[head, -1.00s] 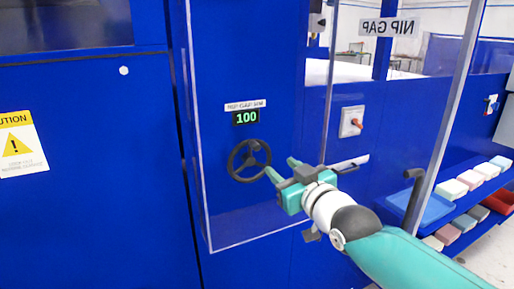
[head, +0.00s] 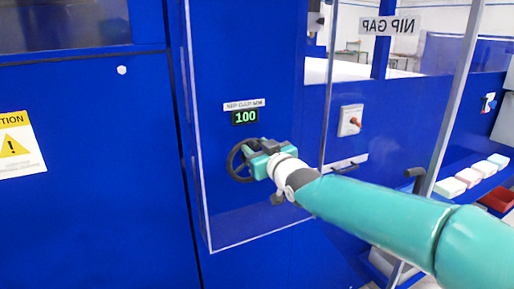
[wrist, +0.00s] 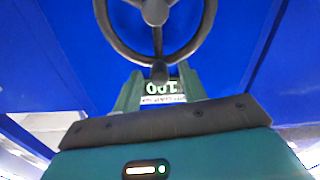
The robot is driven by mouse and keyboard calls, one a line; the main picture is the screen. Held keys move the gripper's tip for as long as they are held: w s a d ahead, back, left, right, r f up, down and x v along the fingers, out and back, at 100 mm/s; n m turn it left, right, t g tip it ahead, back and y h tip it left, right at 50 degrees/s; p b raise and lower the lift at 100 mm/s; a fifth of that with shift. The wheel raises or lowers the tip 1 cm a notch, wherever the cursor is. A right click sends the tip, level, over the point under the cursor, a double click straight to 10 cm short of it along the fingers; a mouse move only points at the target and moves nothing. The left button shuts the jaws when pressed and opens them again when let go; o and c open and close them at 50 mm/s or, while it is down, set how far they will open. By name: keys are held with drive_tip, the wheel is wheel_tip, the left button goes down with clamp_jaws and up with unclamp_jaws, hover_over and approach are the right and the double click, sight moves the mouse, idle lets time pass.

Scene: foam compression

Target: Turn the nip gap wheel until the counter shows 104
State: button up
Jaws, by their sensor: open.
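The black nip gap wheel (head: 236,162) is mounted on the blue machine front, below the green counter (head: 245,117), which reads 100. My gripper (head: 254,152) is at the wheel's upper right side and hides part of it; its fingertips are hard to make out in the head view. In the wrist view the wheel (wrist: 157,35) fills the top, with a dark knob (wrist: 159,73) on its rim. The open green fingers of my gripper (wrist: 160,82) stand on either side of this knob. I cannot tell whether they touch it. The counter (wrist: 161,88) shows upside down behind.
A clear panel with a metal frame (head: 456,100) stands to the right, with a mirrored NIP GAP label (head: 390,25). A rotary switch (head: 351,120) sits right of the wheel. Foam blocks (head: 468,177) and a red tray (head: 497,199) are at the right.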

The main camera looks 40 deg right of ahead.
drive_tip(key=shift+w+d, duration=0.1)
drive_tip(key=shift+w, duration=0.1)
drive_tip(key=shift+c, duration=0.2)
clamp_jaws()
